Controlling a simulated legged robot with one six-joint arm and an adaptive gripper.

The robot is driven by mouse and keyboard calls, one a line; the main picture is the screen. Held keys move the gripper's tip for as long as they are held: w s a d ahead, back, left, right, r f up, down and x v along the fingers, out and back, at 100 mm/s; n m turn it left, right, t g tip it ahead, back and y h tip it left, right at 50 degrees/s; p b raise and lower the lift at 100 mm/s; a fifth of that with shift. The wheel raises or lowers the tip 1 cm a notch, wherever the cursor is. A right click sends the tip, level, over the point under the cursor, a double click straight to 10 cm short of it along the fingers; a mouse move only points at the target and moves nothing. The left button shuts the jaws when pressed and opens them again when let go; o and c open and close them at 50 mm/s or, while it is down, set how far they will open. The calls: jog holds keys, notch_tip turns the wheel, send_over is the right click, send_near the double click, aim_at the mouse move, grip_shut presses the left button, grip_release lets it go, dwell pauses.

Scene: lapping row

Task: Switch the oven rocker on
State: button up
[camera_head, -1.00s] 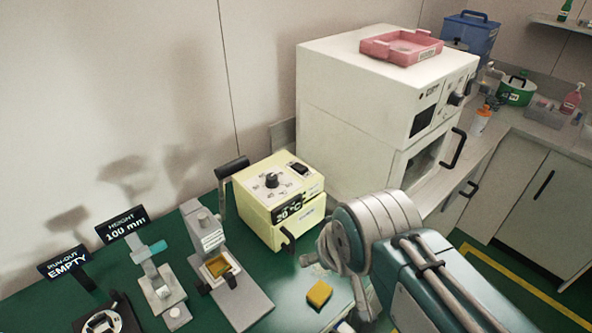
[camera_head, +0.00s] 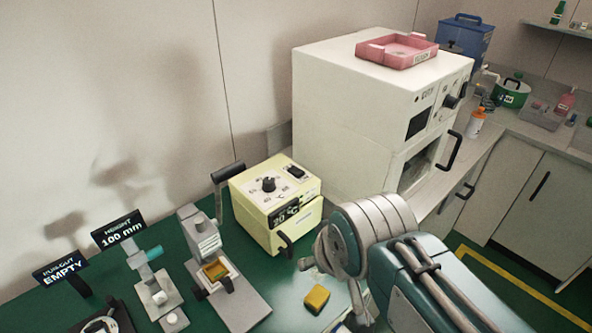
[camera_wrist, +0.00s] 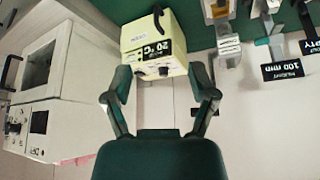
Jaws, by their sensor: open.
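The small pale-yellow oven (camera_head: 268,225) stands on the green bench, with a round black dial (camera_head: 268,184), a "20 °C" display and a front handle. Its black rocker (camera_head: 297,172) is on the top face, right of the dial; its on or off position is too small to tell. The wrist view shows the oven (camera_wrist: 150,27) upside down, ahead of my gripper (camera_wrist: 162,80). The gripper's two fingers are spread wide, with nothing between them and apart from the oven. In the head view my arm lies right of the oven and the fingers cannot be made out clearly.
A large white cabinet (camera_head: 345,125) with a pink tray (camera_head: 397,50) on top stands behind right of the oven. A grey instrument (camera_head: 210,245) and a height stand (camera_head: 150,280) are to its left. A yellow block (camera_head: 316,299) lies in front.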

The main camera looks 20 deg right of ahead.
jog(key=shift+w+r, duration=0.15)
jog(key=shift+w, duration=0.1)
jog(key=c, duration=0.5)
jog(key=shift+n+y, duration=0.5)
jog(key=shift+n, duration=0.1)
jog(key=w, duration=0.2)
jog(key=w+r, duration=0.1)
jog(key=w, duration=0.1)
jog(key=w+r, duration=0.1)
jog(key=w, duration=0.2)
jog(key=shift+d, duration=0.3)
grip_shut()
jog(key=w+d+f+n, duration=0.1)
jog(key=w+d, duration=0.3)
jog(key=w, duration=0.4)
jog(key=w+d+n+t+y, duration=0.1)
jog(key=w+d, duration=0.3)
jog(key=w, duration=0.4)
jog(key=w+d+f+n, duration=0.1)
jog(key=w+d, duration=0.3)
jog(key=w, duration=0.3)
jog(key=shift+w+f+y, duration=0.35)
jog(key=shift+w+y, duration=0.05)
jog(key=shift+a, duration=0.1)
